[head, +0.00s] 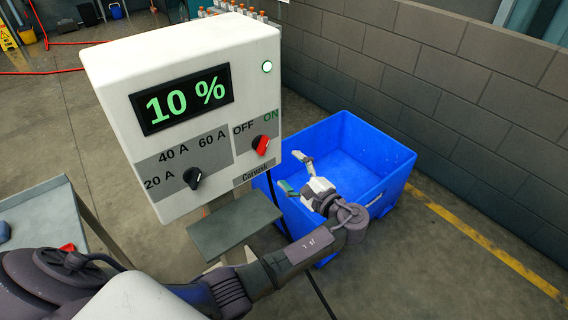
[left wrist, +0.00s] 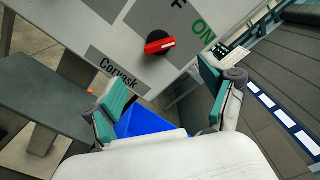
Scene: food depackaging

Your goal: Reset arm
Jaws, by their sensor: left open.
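My left arm (head: 285,262) reaches from the lower left of the head view across to the blue bin. My left gripper (head: 294,172) is open and empty, in front of the control box and over the near left part of the bin. In the left wrist view its two teal-padded fingers (left wrist: 160,108) stand wide apart with nothing between them. The white control box (head: 185,110) shows 10 % on its display. Its red switch (head: 261,145) points toward ON, and it also shows in the left wrist view (left wrist: 160,46). My right gripper is out of view.
The blue bin (head: 398,165) stands on the floor by the block wall and looks empty where visible. A grey shelf (head: 235,226) sits below the box. A grey table (head: 45,207) is at the left. Floor at the right is clear.

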